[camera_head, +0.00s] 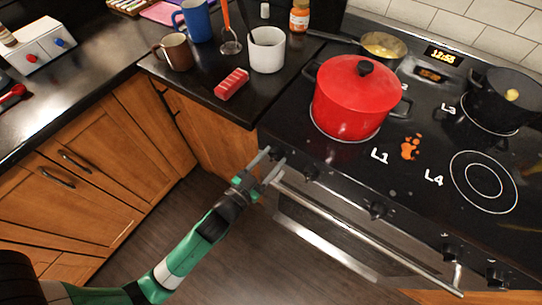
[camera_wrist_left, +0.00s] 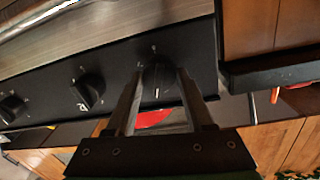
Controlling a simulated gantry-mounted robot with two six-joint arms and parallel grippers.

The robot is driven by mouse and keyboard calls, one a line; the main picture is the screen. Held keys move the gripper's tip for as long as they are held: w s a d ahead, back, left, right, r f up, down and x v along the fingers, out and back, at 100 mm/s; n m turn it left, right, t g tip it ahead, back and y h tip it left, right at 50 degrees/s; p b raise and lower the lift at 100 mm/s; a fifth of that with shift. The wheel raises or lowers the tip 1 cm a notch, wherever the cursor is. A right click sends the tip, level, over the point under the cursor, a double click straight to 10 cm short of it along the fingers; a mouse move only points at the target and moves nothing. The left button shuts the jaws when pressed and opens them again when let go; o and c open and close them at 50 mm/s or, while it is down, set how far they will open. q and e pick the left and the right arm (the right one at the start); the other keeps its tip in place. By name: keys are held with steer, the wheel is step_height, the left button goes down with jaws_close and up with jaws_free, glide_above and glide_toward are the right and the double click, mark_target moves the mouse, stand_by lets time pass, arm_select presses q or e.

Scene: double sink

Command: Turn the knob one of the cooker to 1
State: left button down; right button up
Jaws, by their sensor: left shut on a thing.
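The cooker (camera_head: 405,185) is black, with a row of dark knobs along its front panel. The leftmost knob (camera_head: 277,154) is at the panel's left end. In the left wrist view this knob (camera_wrist_left: 158,76) is black and round with a pale pointer line, and small pale marks surround it. My left gripper (camera_head: 266,167) is at the left end of the panel. In the left wrist view its two fingers (camera_wrist_left: 158,88) are on either side of the knob, shut on it. The fingers hide part of the knob and its marks. My right gripper is not in view.
A second knob (camera_wrist_left: 88,92) is beside the held one. The oven handle (camera_head: 355,228) runs below the panel. A red pot (camera_head: 345,100) stands on the hob, with a pan (camera_head: 382,46) and a black pot (camera_head: 505,98) behind. Wooden cabinets (camera_head: 90,185) are to the left.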

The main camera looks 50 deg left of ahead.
arm_select(q)
steer(key=m+p, duration=0.1)
steer(key=m, duration=0.2)
steer(key=shift+r+m, duration=0.1)
steer(key=shift+m, duration=0.2)
steer(key=shift+d+m+g+p, duration=0.1)
steer(key=shift+m+g+p, duration=0.25)
steer(key=shift+m, duration=1.45)
steer(key=shift+c, duration=1.4)
jaws_free()
steer(key=f+b+v, duration=0.1)
steer(key=b+v, duration=0.2)
steer(key=v, duration=0.8)
steer(key=shift+s+r, duration=0.3)
steer(key=shift+r, duration=0.1)
